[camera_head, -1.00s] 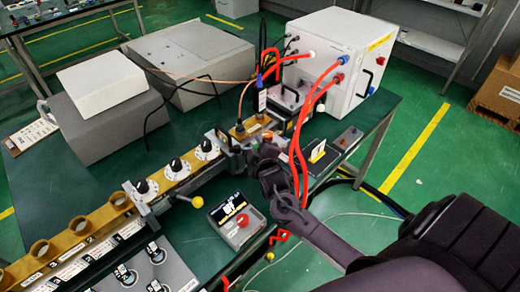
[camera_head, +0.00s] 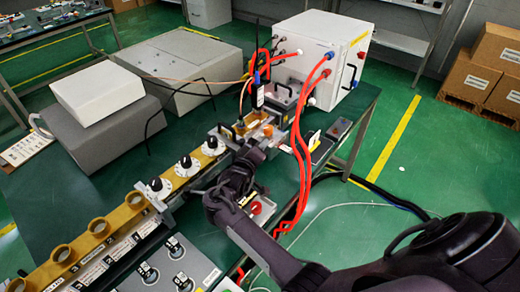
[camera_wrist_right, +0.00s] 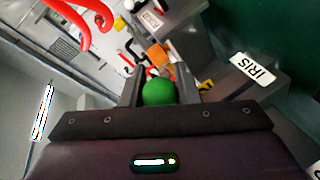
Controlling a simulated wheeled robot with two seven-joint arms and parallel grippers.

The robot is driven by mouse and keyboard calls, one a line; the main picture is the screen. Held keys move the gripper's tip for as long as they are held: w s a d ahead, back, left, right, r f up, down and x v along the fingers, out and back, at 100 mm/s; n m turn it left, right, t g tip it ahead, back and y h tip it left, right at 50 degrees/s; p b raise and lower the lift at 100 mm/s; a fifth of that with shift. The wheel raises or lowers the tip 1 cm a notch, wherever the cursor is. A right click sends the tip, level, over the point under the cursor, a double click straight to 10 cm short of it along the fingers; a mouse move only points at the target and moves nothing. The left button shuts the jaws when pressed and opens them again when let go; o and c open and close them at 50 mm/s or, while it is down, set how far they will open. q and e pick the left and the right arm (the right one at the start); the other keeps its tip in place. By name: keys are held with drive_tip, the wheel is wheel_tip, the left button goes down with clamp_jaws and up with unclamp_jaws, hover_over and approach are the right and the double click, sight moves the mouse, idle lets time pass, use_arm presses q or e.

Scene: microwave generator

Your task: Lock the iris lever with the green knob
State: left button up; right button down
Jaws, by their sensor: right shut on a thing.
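The green knob (camera_wrist_right: 158,92) of the iris lever sits between the two fingers of my right gripper (camera_wrist_right: 158,88) in the right wrist view. The gripper is shut on it. A white label reading IRIS (camera_wrist_right: 253,68) lies on a grey block to the right of the knob. In the head view my right gripper (camera_head: 246,158) is at the rail, just in front of the brass section (camera_head: 258,128). The gripper hides the knob and most of the lever there, so I cannot tell the lever's lock state. My left gripper is not in view.
Red cables (camera_head: 300,130) hang close right of my right gripper, from the white generator box (camera_head: 320,62). Black-and-white dials (camera_head: 187,165) line the rail to the left. Grey boxes (camera_head: 180,62) stand at the back left.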

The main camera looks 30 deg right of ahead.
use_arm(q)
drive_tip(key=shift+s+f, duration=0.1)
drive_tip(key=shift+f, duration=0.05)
use_arm(e)
drive_tip(key=shift+a+m+g, duration=0.15)
drive_tip(key=shift+m+g, duration=0.15)
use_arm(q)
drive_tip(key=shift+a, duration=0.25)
use_arm(e)
drive_tip(key=shift+s, duration=0.1)
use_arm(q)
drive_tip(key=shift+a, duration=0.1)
use_arm(e)
drive_tip(key=c, duration=1.1)
unclamp_jaws()
drive_tip(key=shift+h, duration=0.3)
